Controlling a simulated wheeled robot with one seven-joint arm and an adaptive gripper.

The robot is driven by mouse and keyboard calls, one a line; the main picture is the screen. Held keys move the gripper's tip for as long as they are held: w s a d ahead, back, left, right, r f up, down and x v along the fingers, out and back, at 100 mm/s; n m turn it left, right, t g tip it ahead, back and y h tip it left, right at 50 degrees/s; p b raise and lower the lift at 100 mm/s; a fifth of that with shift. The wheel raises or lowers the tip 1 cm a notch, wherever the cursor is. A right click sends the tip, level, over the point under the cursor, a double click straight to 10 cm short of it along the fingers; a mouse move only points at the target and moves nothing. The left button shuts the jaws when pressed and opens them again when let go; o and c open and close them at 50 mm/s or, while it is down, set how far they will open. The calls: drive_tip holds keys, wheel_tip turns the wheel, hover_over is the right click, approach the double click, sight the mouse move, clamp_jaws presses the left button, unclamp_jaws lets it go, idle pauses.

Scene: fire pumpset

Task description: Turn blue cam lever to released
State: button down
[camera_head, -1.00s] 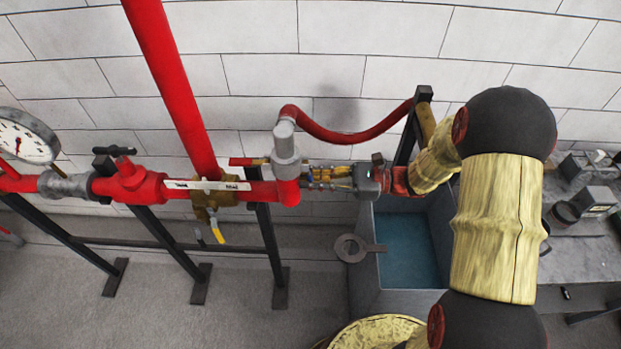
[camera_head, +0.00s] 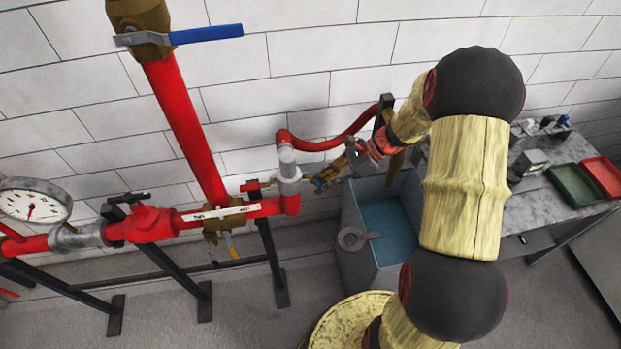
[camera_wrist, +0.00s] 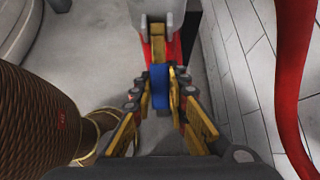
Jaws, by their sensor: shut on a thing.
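The blue cam lever (camera_wrist: 160,86) is upright in the middle of the wrist view, between the two fingers of my gripper (camera_wrist: 164,98). The gripper is shut on it. Beyond it is a red pipe fitting (camera_wrist: 158,50) with brass-coloured parts, below a grey cap (camera_wrist: 165,18). In the head view, my gripper (camera_head: 326,179) reaches from the right to the pipe end beside the grey-topped red elbow (camera_head: 290,185). The lever's exact angle is hard to tell.
A red hose (camera_head: 335,140) arches behind my gripper to a dark post. A blue-handled valve (camera_head: 207,33) is at the upper left. A worktable (camera_head: 545,185) is at the right.

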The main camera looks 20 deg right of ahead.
sight(322, 183)
drive_tip(key=r+h+p, duration=0.1)
drive_tip(key=h+p, duration=0.1)
drive_tip(key=p, duration=0.1)
drive_tip(key=d+r+g+h+p, duration=0.1)
drive_tip(key=r+h+p, duration=0.1)
drive_tip(key=p, duration=0.2)
drive_tip(key=shift+s, duration=0.1)
drive_tip(key=h+p, duration=0.1)
drive_tip(key=p, duration=0.1)
drive_tip(key=r+h+p, duration=0.1)
drive_tip(key=p, duration=0.1)
drive_tip(key=shift+d+h+p, duration=0.1)
drive_tip(key=shift+h+p, duration=0.2)
drive_tip(key=shift+r+g+h+p, duration=0.1)
drive_tip(key=shift+g+h+p, duration=0.3)
drive_tip(key=shift+p, duration=0.55)
drive_tip(key=shift+h+p, duration=0.3)
drive_tip(key=c, duration=1.8)
unclamp_jaws()
drive_tip(key=shift+o, duration=0.4)
wheel_tip(322, 183, up, 12)
drive_tip(key=d, duration=0.2)
drive_tip(key=shift+s, duration=0.15)
